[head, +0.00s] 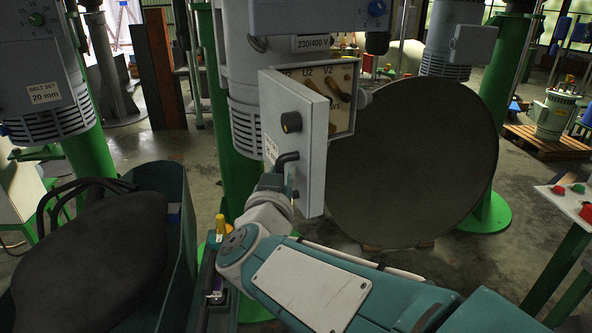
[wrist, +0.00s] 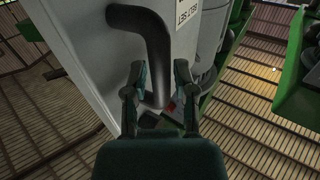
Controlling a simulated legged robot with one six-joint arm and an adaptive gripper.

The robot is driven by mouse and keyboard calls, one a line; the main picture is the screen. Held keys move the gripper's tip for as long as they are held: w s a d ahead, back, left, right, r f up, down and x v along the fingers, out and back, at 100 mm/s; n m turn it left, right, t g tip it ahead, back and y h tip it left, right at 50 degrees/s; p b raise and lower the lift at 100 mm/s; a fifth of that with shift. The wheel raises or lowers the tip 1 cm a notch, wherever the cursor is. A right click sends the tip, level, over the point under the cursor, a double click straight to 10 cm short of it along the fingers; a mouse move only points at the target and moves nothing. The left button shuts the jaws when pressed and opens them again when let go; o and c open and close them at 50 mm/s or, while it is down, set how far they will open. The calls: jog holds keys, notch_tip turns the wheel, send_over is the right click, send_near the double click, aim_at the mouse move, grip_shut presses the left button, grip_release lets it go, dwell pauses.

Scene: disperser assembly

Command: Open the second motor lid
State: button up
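The grey motor lid (head: 297,150) stands swung out from its terminal box on the middle motor (head: 245,80). The box's panel (head: 335,85), with U2 lettering and brass-coloured links, shows behind it. The lid has a black knob (head: 291,122) and a bent black handle (head: 285,159). The wrist view shows the handle (wrist: 155,45) close up, running down between my fingers. My gripper (wrist: 159,68) is open, with one finger on each side of the handle. Whether either finger touches it is unclear. In the head view my gripper is hard to make out near the lid's lower edge.
A large dark disc (head: 415,160) stands right of the lid. A teal bin (head: 180,240) holding a dark sack (head: 85,265) is at left. Another motor (head: 45,75) hangs at upper left. A table with coloured buttons (head: 575,195) is at right.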

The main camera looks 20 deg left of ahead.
jog(key=shift+s, duration=0.15)
jog(key=v, duration=1.1)
jog(key=shift+s, duration=0.3)
jog(key=shift+d+f, duration=0.1)
jog(key=shift+f, duration=0.05)
jog(key=w+d+f+n+g+y, duration=0.1)
jog(key=w+d+g+y, duration=0.15)
jog(key=d, duration=0.35)
jog(key=w+d+f+n+g+y, duration=0.1)
jog(key=w+d+g, duration=0.15)
jog(key=d, duration=0.35)
jog(key=s+d+f+m+g+h, duration=0.2)
jog(key=s+d+f+g+h, duration=0.1)
jog(key=d, duration=0.8)
jog(key=s+d+f+m+g+h, duration=0.2)
jog(key=s+d+f+h, duration=0.3)
jog(key=d+f, duration=0.3)
jog(key=s+d+g, duration=0.1)
jog(key=d, duration=0.1)
jog(key=shift+s+d+f+m+g, duration=0.3)
jog(key=shift+s+d+m+g, duration=0.1)
